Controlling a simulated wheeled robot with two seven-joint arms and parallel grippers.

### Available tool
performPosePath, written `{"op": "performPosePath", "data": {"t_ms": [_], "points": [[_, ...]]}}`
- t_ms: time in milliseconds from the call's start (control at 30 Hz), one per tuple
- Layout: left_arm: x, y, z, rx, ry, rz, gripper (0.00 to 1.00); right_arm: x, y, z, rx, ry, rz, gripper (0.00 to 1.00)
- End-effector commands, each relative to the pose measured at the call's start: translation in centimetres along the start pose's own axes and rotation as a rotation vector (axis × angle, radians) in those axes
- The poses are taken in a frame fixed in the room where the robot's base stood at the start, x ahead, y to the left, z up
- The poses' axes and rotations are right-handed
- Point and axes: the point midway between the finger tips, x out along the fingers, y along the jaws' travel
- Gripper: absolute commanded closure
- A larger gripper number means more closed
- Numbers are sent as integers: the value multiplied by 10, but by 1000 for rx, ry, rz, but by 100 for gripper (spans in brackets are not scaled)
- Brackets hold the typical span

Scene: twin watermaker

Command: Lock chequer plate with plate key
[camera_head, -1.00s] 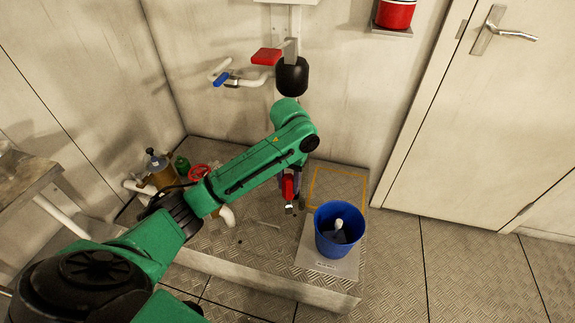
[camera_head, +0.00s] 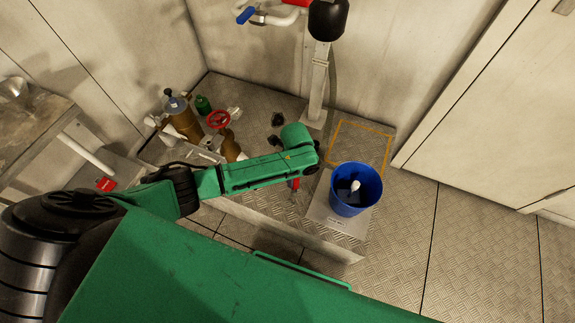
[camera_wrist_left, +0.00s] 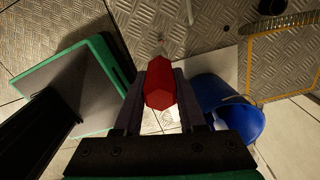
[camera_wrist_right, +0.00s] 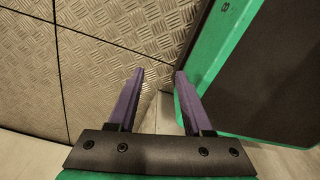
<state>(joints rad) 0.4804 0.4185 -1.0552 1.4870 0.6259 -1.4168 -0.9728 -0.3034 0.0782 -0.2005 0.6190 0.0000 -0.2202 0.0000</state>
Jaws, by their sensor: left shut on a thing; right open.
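My left gripper (camera_wrist_left: 155,100) is shut on a red-handled key (camera_wrist_left: 160,84), which I take to be the plate key. In the head view the red handle (camera_head: 295,184) shows just below my left wrist, above the raised chequer-plate platform (camera_head: 255,184). The arm hides most of the gripper there. I cannot tell whether the key's tip touches the plate or sits in a hole. The chequer plate also fills the top of the left wrist view (camera_wrist_left: 160,22). My right gripper (camera_wrist_right: 158,76) is open and empty, with chequered floor below it.
A blue bucket (camera_head: 355,190) stands on a light flat plate (camera_head: 322,215), right of the key. A yellow-outlined square (camera_head: 384,134) lies behind it. A post (camera_head: 317,90) stands behind.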

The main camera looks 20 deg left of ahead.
Motion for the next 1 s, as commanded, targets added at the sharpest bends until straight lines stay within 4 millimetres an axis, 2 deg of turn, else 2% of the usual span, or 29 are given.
{"op": "performPosePath", "data": {"t_ms": [100, 233, 667, 733, 1000], "points": [[15, -2, -2, 212, 0, 1, 100, -3, 1, 0, 0, -1, 1, 50], [24, -3, -2, 310, 1, 0, 100, -2, 2, 0, 0, -1, 2, 50], [48, -3, -1, 314, 1, -1, 100, 24, 3, 0, 0, 1, 4, 50], [51, -3, -1, 314, 1, 0, 100, 26, 4, -10, 2, 10, 6, 50], [63, -3, -1, 313, 1, 0, 100, 34, 3, -26, 11, 10, 4, 50]]}}
